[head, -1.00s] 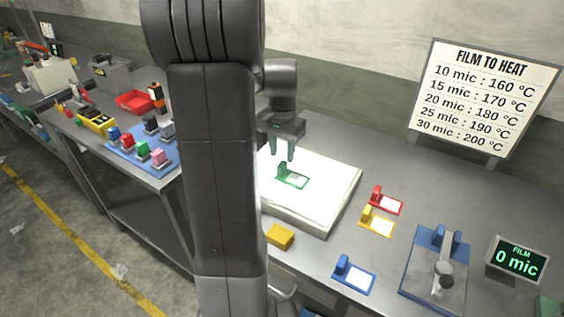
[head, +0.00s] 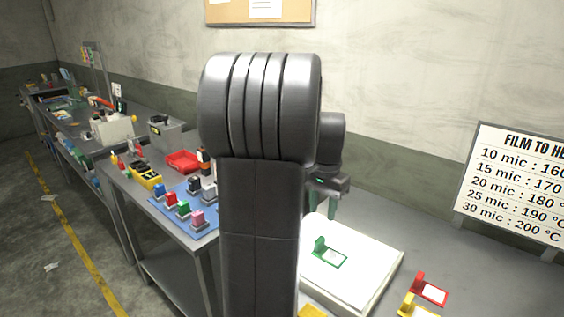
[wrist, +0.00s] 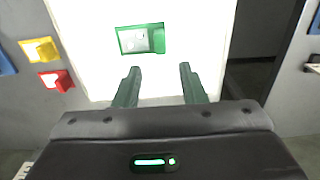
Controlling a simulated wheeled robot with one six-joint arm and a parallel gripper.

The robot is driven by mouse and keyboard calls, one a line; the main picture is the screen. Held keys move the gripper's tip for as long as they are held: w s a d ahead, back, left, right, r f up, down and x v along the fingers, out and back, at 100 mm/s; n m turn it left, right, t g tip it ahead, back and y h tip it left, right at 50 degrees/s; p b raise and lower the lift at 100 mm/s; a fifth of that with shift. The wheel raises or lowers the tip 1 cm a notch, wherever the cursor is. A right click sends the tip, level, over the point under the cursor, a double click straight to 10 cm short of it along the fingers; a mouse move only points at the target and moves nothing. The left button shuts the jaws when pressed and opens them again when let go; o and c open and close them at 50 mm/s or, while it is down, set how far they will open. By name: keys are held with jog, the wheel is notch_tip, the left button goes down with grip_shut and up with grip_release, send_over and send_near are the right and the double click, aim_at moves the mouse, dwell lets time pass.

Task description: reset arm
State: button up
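My gripper (wrist: 158,84) is open and empty in the wrist view, its two green fingers apart. In the head view my gripper (head: 326,200) hangs above the back left part of a white lit panel (head: 375,262), partly hidden by my own arm. A green-framed film holder (head: 329,254) with an upright green tab lies on the panel. In the wrist view the green holder (wrist: 141,40) lies beyond the fingertips, apart from them.
A red holder (head: 430,289) and a yellow holder (head: 416,307) lie right of the panel. A sign (head: 515,185) lists film heats. A blue mat (head: 180,216) with several coloured blocks and a red tray (head: 183,161) are on the left bench. My arm hides the middle.

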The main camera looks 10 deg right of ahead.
aim_at(320, 239)
jog(key=shift+f, duration=3.75)
